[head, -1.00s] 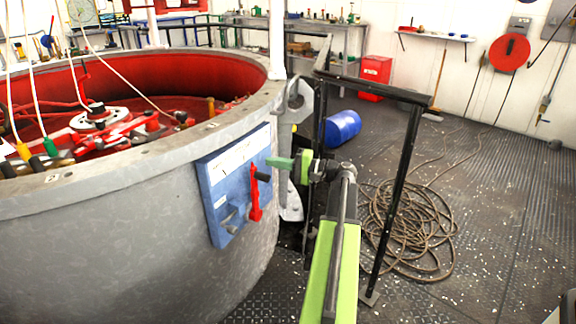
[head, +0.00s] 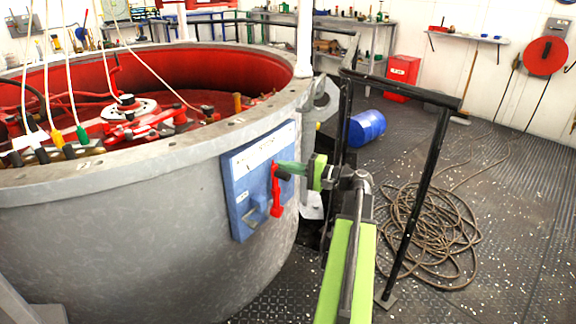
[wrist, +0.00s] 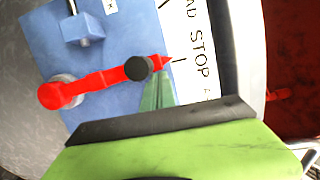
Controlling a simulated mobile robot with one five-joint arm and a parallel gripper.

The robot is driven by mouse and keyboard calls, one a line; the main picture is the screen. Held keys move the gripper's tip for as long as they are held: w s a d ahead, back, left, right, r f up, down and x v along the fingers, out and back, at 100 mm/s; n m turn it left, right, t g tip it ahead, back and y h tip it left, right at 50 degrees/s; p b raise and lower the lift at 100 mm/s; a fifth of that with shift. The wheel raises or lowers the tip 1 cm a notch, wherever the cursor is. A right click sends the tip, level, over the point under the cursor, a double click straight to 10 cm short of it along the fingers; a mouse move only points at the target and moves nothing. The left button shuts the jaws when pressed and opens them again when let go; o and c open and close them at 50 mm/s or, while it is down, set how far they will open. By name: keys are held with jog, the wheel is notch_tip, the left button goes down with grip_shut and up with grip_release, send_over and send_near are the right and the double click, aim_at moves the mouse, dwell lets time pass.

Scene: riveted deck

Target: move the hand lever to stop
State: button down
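The hand lever (head: 276,193) is red, with a dark knob near its upper end, on a blue panel (head: 240,205) fixed to the grey tub's side. It stands almost upright in the head view. In the wrist view the lever (wrist: 100,79) has its pointed tip by a short black mark on the white label (wrist: 197,50), beside the word STOP. My gripper (head: 282,166) is at the lever's upper end, its green fingers together next to the knob. In the wrist view the fingertips (wrist: 158,88) lie right beside the knob; I cannot tell whether they touch.
The large grey tub (head: 150,235) with red inside fills the left. A black rail frame (head: 420,190) stands right of my arm. A coiled hose (head: 430,240) and a blue drum (head: 366,128) lie on the deck. The deck at far right is mostly clear.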

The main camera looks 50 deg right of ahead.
jog(key=d, duration=0.2)
jog(key=w+d, duration=0.1)
jog(key=d, duration=0.1)
jog(key=shift+d+r, duration=0.15)
jog(key=v, duration=1)
jog(key=shift+s, duration=0.25)
